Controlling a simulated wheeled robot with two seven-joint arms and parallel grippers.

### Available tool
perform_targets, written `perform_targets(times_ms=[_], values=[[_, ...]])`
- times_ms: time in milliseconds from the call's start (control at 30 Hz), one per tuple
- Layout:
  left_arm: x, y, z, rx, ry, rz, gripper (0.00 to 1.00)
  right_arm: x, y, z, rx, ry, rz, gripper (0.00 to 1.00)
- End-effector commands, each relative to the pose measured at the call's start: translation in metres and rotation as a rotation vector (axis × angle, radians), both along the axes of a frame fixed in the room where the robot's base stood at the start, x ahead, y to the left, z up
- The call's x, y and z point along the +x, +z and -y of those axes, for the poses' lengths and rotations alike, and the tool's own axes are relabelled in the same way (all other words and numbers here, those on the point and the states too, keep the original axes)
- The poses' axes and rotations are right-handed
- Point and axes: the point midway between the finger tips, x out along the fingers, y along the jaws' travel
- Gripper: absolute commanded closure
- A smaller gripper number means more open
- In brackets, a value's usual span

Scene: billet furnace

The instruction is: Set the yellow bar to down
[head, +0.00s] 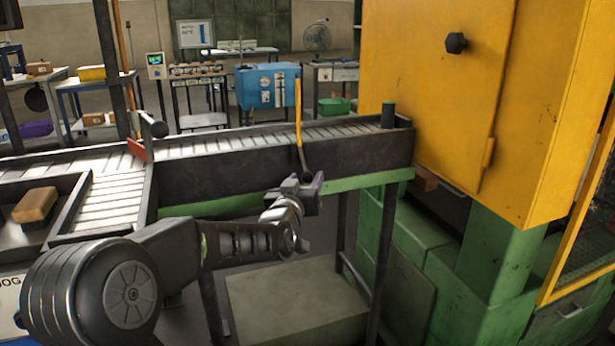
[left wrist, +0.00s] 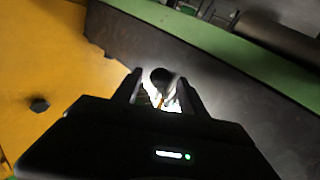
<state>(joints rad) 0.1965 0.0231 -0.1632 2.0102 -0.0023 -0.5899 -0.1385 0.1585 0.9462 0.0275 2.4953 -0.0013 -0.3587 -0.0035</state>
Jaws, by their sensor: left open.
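The yellow bar (head: 299,112) stands nearly upright at the near side of the roller conveyor (head: 230,160) in the head view. Its lower end is dark and bends slightly right, in front of the conveyor's dark side wall. My left gripper (head: 304,181) is open just below that lower end. In the left wrist view, a dark rounded piece (left wrist: 161,76) with a small yellowish, brightly lit part shows between the open fingers. It looks like part of the bar, but I cannot tell whether the fingers touch it. My right gripper is not in view.
A big yellow cabinet (head: 430,75) stands right of the conveyor, above green machine parts (head: 420,235). A brown billet (head: 35,205) lies in a tray at left. A red plate (head: 137,150) stands by the rollers. A pale box top (head: 290,300) lies below.

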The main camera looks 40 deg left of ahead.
Motion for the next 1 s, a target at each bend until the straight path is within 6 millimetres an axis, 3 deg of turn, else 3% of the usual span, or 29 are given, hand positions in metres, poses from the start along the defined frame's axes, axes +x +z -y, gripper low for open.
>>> perform_targets(times_ms=[200, 500, 1000], values=[[0.022, 0.0, -0.009, -0.001, 0.0, 0.0, 0.51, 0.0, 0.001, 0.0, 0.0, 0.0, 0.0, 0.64], [0.024, 0.0, -0.009, -0.001, 0.0, -0.001, 0.51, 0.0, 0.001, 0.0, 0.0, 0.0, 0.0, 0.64], [0.024, 0.0, -0.009, -0.001, 0.0, 0.0, 0.92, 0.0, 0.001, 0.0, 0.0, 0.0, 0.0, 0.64]])
